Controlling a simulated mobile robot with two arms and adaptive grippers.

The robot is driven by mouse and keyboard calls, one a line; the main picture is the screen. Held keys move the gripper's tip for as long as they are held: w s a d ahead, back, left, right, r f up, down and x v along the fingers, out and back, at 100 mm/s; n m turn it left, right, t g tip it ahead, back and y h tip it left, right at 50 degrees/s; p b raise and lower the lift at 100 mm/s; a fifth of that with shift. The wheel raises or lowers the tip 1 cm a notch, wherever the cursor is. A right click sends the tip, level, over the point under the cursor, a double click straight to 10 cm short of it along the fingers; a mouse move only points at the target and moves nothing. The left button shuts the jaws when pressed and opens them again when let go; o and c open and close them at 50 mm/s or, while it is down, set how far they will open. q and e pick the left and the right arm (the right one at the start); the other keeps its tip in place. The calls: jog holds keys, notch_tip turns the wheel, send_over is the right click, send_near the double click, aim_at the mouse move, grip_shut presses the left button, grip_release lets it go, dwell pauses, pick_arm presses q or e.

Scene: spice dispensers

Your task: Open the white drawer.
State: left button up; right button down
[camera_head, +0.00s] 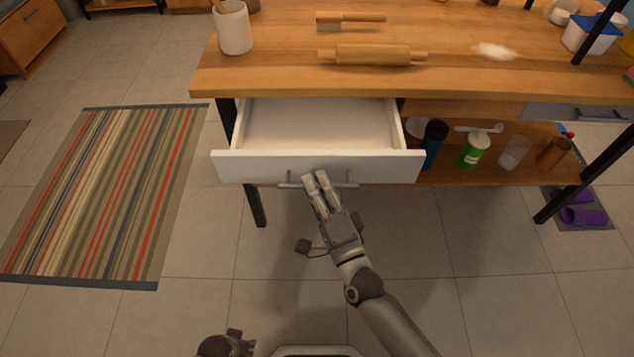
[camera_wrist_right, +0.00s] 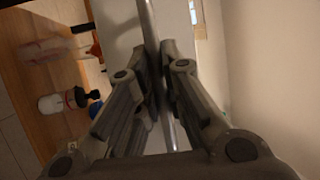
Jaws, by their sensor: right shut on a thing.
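The white drawer (camera_head: 320,166) under the wooden table is pulled out toward me, and its empty white inside shows in the head view. A grey bar handle (camera_head: 346,185) runs along its front. My right gripper (camera_head: 317,181) is at the middle of the handle, with its fingers shut on it. In the right wrist view the handle bar (camera_wrist_right: 152,40) runs between the fingers of my right gripper (camera_wrist_right: 160,75). My left gripper (camera_head: 228,345) shows only partly at the bottom edge of the head view; its fingers cannot be made out.
The table top (camera_head: 270,73) holds a rolling pin (camera_head: 370,55), a brush (camera_head: 350,20) and a white utensil cup (camera_head: 234,28). Several bottles, including a green one (camera_head: 474,150), stand on the shelf right of the drawer. A striped rug (camera_head: 105,195) lies at left. The floor before the drawer is clear.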

jog(key=c, duration=1.8)
grip_release()
jog(key=v, duration=1.2)
